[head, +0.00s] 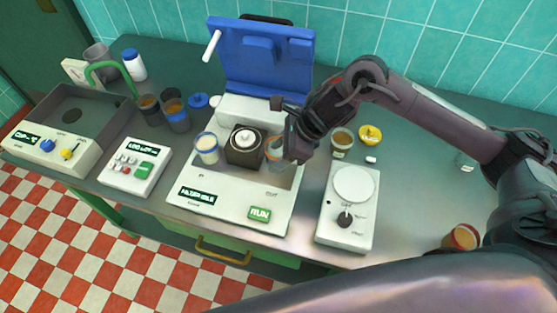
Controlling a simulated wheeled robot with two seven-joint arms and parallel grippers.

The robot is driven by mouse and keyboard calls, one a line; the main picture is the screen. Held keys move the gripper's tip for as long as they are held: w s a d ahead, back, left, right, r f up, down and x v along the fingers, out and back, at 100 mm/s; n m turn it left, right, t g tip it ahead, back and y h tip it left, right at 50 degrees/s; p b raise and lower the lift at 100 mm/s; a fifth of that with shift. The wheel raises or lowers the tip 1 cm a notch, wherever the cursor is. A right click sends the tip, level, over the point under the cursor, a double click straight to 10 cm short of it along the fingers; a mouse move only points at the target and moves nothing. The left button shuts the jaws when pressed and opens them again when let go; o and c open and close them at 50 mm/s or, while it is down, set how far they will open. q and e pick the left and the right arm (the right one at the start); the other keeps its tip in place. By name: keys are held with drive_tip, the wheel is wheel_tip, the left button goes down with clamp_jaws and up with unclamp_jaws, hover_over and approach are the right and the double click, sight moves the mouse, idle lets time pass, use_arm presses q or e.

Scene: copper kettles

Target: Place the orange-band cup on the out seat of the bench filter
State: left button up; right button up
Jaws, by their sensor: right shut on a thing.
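The bench filter (232,208) is the pale machine in the middle of the bench, with its blue lid (262,65) raised. A blue-rimmed cup (207,147) stands on its left side, left of the dark central block (245,150). My right gripper (287,150) reaches in from the right and is shut on the orange-band cup (273,146), right of that block. The gripper covers much of this cup. The cup is at or just over the right-hand seat; I cannot tell whether it touches. That seat is hidden. My left gripper is not in view.
A white device with a round plate (353,184) stands to the right. A jar (342,140) and a yellow item (370,135) are behind it. A button box (135,165), dark cups (176,115) and a large machine (60,135) are left. The bench's right side is mostly clear.

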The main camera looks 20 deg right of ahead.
wheel_tip(320, 180, down, 4)
drive_tip(key=shift+f+p, duration=0.1)
drive_tip(key=shift+p, duration=0.3)
drive_tip(key=shift+f, duration=0.2)
drive_tip(key=shift+f, duration=0.2)
drive_tip(key=o, duration=1)
drive_tip(key=shift+c, duration=0.2)
drive_tip(key=shift+r, duration=0.1)
